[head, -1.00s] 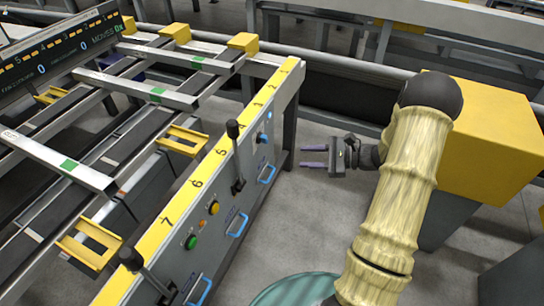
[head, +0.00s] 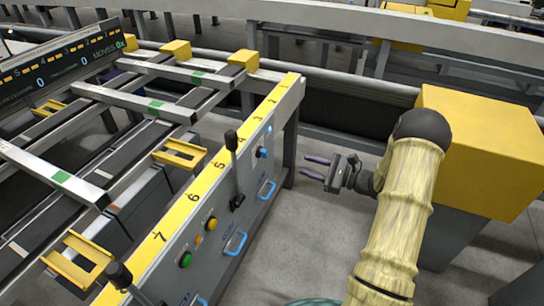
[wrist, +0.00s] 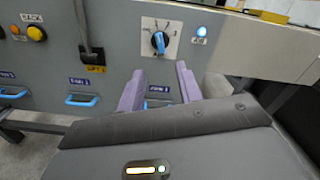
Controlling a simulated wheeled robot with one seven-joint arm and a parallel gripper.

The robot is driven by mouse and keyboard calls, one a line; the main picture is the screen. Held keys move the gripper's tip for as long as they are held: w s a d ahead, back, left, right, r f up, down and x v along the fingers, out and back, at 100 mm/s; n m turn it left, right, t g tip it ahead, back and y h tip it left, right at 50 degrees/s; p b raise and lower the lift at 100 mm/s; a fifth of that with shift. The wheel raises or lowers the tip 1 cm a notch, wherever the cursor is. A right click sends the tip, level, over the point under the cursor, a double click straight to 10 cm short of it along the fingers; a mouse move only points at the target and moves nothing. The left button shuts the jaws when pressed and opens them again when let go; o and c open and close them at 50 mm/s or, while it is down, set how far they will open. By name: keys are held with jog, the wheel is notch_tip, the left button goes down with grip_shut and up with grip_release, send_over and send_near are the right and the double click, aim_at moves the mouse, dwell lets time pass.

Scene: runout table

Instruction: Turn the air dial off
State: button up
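The air dial (wrist: 159,42) is a blue knob on a pale square plate on the grey panel, shown at the top centre of the wrist view. Its blue grip stands roughly upright; the plate markings are too small to read. In the head view the dial (head: 262,152) sits near the panel's far end. My gripper (head: 306,166) is to the right of the panel, apart from it, with its two purple fingers spread toward it. In the wrist view my open, empty gripper (wrist: 159,82) has its fingertips just below the dial, on either side of it.
A lit blue lamp (wrist: 200,33) is right of the dial. A black lever (head: 234,170), yellow button (head: 211,224), green button (head: 185,260) and blue handles (head: 266,190) are also on the panel. A yellow box (head: 480,150) stands behind my arm. Floor between arm and panel is clear.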

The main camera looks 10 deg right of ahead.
aim_at(267, 154)
jog(key=b+x, duration=0.1)
jog(key=x, duration=1.2)
jog(key=shift+b, duration=0.3)
grip_shut()
